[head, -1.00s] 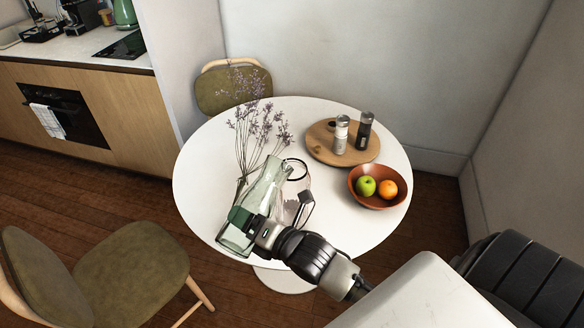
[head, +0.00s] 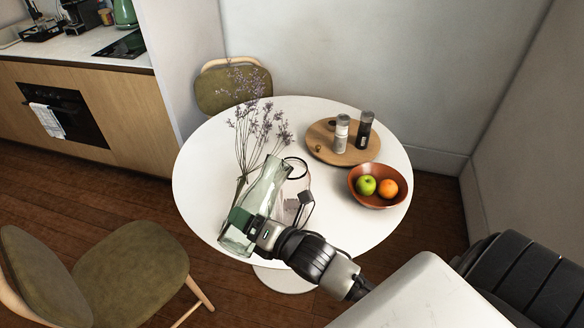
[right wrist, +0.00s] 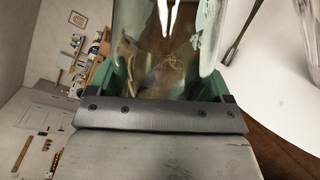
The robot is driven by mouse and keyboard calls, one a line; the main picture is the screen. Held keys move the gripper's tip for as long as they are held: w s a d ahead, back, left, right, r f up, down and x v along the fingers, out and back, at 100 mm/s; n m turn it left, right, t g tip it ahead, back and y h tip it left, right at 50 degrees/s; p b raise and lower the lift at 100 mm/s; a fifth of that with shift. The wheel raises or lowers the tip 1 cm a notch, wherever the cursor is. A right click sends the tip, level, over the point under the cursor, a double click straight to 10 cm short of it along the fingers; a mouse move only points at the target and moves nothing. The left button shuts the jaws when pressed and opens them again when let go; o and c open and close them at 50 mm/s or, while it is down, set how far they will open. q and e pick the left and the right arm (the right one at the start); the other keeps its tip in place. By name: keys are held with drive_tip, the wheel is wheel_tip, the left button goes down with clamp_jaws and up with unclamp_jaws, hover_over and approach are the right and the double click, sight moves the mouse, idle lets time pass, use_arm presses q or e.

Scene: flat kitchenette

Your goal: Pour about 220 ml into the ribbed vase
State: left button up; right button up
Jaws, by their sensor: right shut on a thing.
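My right gripper (head: 252,226) is shut around the lower part of a pale green glass carafe (head: 268,186). The carafe is tilted, its mouth up and to the right in the head view. Its clear wall also fills the top of the right wrist view (right wrist: 150,60). I cannot tell how much liquid is in it. The carafe mouth appears right of the stems; I see no stream. My left gripper is not in view.
A clear glass vessel with a dark rim (head: 296,168) stands close right of the carafe. Beyond it are a wooden board (head: 318,150) with two grinders and a brown bowl (head: 362,199) with fruit. The right front of the white round table (head: 350,235) is clear.

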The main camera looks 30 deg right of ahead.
drive_tip(key=shift+w+d+f+n+b, duration=0.1)
drive_tip(key=shift+d+f+n+b, duration=0.1)
drive_tip(key=shift+f+n+b, duration=0.25)
drive_tip(key=shift+w+d+f+n+p, duration=0.1)
drive_tip(key=shift+w+d+n+p, duration=0.05)
drive_tip(key=shift+d+n+p, duration=0.2)
drive_tip(key=w+d+f+n+t+b, duration=0.1)
drive_tip(key=d+f+n+b, duration=0.2)
drive_tip(key=f+n+b, duration=0.5)
drive_tip(key=shift+w+f+n+h+b, duration=0.2)
drive_tip(key=shift+n+h+b, duration=0.1)
drive_tip(key=shift+n+b, duration=0.4)
idle(1.6)
